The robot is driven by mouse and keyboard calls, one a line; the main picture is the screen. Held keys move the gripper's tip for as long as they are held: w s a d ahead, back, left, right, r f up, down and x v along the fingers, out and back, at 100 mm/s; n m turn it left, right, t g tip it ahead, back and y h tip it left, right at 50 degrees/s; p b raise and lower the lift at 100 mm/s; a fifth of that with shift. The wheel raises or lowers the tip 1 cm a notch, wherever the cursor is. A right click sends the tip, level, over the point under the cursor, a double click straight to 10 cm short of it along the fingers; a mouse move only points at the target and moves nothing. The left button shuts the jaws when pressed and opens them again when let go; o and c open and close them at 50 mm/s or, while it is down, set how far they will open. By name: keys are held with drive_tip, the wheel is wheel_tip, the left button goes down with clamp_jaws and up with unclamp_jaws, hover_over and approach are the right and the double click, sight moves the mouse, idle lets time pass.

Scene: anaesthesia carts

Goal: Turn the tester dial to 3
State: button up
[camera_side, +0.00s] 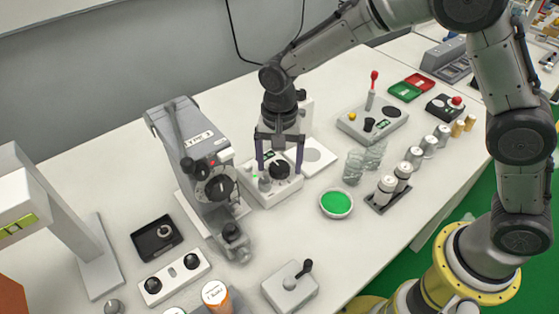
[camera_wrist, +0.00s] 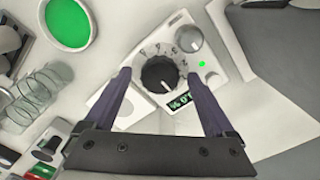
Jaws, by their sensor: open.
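The tester (camera_side: 262,193) is a pale box on the table, below my gripper (camera_side: 280,168). Its black round dial (camera_wrist: 160,74) has a white pointer line and sits inside a printed number scale. The pointer slants to the lower right in the wrist view; I cannot read which number it marks. A small dark display (camera_wrist: 181,101) beside the dial shows green characters, too small to read surely. My gripper is open, with its two purple fingers on either side of the dial. I see no clear contact with it. In the side view the dial (camera_side: 280,170) shows between the fingertips.
A grey knob (camera_wrist: 188,38) and a green light (camera_wrist: 201,64) are on the tester near the dial. A grey microscope-like device (camera_side: 200,160) stands close on the left. A green dish (camera_side: 336,204) and clear coiled tubing (camera_side: 364,163) lie to the right.

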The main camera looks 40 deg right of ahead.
drive_tip(key=c, duration=1.4)
drive_tip(key=shift+o, duration=0.2)
drive_tip(key=shift+n, duration=0.3)
drive_tip(key=n, duration=0.4)
drive_tip(key=shift+n, duration=0.3)
drive_tip(key=n, duration=0.5)
drive_tip(key=shift+n, duration=0.3)
drive_tip(key=n, duration=0.5)
drive_tip(key=shift+r, duration=0.1)
drive_tip(key=n, duration=0.5)
drive_tip(key=shift+n, duration=0.4)
